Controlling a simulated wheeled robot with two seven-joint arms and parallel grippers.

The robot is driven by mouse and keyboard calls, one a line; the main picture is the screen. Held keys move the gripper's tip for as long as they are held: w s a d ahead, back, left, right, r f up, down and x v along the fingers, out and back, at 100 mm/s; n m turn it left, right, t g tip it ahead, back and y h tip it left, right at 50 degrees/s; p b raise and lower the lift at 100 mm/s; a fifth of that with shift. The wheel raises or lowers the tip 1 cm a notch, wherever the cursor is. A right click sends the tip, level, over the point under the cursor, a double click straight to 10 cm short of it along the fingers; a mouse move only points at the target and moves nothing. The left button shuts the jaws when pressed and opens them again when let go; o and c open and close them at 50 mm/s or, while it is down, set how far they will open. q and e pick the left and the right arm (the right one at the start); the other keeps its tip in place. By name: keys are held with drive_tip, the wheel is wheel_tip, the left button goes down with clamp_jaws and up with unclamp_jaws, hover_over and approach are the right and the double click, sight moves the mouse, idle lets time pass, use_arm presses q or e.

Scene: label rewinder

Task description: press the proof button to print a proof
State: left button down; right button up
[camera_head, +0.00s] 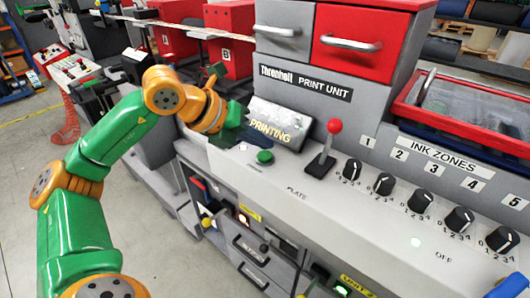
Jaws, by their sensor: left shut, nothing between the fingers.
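The grey print unit (305,88) carries a sloped panel (272,122) reading "PRINTING". A round green button (265,156) stands on the light ledge in front of that panel. No label reading "proof" can be made out in this view. My left arm comes in from the left, and my left gripper (238,138) is at the left end of the ledge, left of the green button and apart from it. The gripper is shut and empty; its dark fingers are small and partly hard to separate from the machine behind.
A red-knobbed lever (327,147) stands right of the panel, near a "PLATE" marking. Several black ink-zone knobs (385,183) line the ledge to the right. Red and grey drawers with handles (347,44) rise behind. Open floor (150,215) lies at the left.

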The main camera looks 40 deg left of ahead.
sight(260, 158)
use_arm(q)
drive_tip(key=shift+r+p, duration=2.5)
drive_tip(key=shift+r, duration=0.15)
drive_tip(key=shift+f, duration=0.1)
drive_tip(key=shift+f, duration=0.1)
